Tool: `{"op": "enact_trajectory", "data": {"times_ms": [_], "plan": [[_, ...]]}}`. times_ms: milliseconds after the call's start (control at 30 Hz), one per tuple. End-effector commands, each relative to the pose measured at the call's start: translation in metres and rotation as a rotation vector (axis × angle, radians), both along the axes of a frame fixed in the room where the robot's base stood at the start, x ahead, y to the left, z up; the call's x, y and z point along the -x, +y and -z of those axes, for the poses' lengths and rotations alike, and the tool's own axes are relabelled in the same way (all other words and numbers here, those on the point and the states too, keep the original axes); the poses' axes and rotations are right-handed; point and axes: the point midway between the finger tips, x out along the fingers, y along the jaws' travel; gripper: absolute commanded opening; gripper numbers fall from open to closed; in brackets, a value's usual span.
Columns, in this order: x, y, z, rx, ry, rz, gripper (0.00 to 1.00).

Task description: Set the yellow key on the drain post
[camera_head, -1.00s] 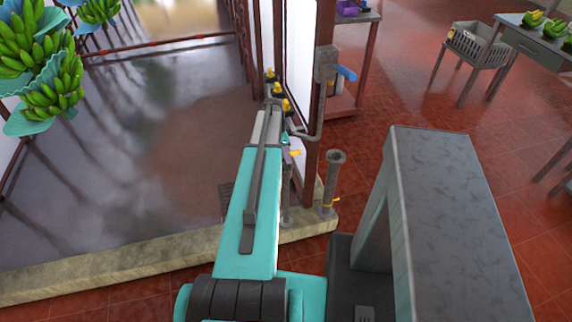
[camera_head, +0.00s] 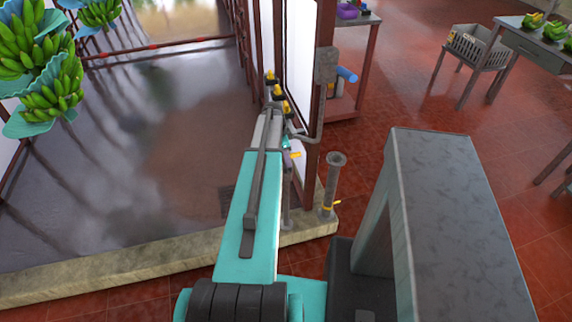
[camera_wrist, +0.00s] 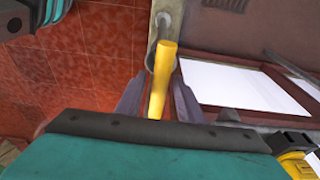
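The yellow key (camera_wrist: 162,82) is held between the two grey fingers of my gripper (camera_wrist: 155,102) in the wrist view and points away from the camera. In the head view the key (camera_head: 295,155) shows as a small yellow piece at the right side of my teal arm's end. The drain post (camera_head: 331,182), a grey upright pipe with a flared top and a yellow piece low down, stands to the right of and below the key there. Grey round metal shows just beyond the key in the wrist view; the key partly hides it, and contact cannot be told.
Black-and-yellow fittings (camera_head: 284,107) line the frame beyond my arm's end. A grey box (camera_head: 326,64) with a bent pipe is on the red-brown post. A stone curb (camera_head: 130,262) edges the wet floor. Banana bunches (camera_head: 45,85) hang at left.

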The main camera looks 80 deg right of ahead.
Motion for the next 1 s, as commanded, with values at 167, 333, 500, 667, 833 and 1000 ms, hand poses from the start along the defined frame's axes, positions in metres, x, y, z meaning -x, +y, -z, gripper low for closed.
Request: {"op": "enact_trajectory", "data": {"times_ms": [167,333,500,667,833,1000], "plan": [[0.000,0.000,0.000,0.000,0.000,0.000,0.17],[0.000,0.000,-0.001,0.000,0.000,0.000,0.00],[0.000,0.000,-0.002,0.000,0.000,0.001,0.00],[0.000,0.000,-0.005,0.000,0.000,0.001,0.00],[0.000,0.000,-0.009,0.000,0.000,0.001,0.00],[0.001,0.000,-0.013,0.000,0.000,0.001,0.00]]}}
